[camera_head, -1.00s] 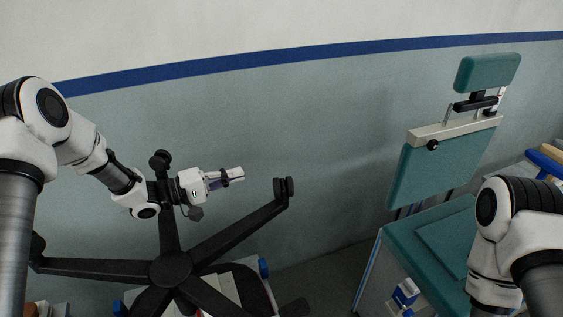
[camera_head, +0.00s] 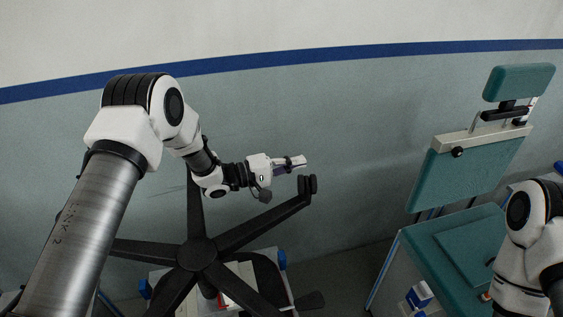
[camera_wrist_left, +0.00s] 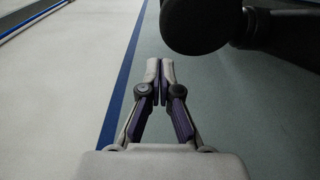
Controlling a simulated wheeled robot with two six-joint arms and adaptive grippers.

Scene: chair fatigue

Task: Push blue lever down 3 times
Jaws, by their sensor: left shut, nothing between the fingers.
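An upturned black office chair shows its star base (camera_head: 196,253) and a caster (camera_head: 307,184) in the head view. Small blue parts show below the base, one at right (camera_head: 282,260) and one at left (camera_head: 146,289); I cannot tell which, if any, is the blue lever. My left gripper (camera_head: 303,161) is shut and empty, just above that caster in the picture. In the left wrist view its fingertips (camera_wrist_left: 160,66) meet, and a dark round part (camera_wrist_left: 195,22) looms ahead at upper right. My right gripper is not in view.
A teal chair (camera_head: 470,170) with a headrest stands at right, my right arm in front of it. A blue-and-white box (camera_head: 419,295) is near its seat. The wall (camera_head: 340,120) with a blue stripe runs behind. Open space lies between the two chairs.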

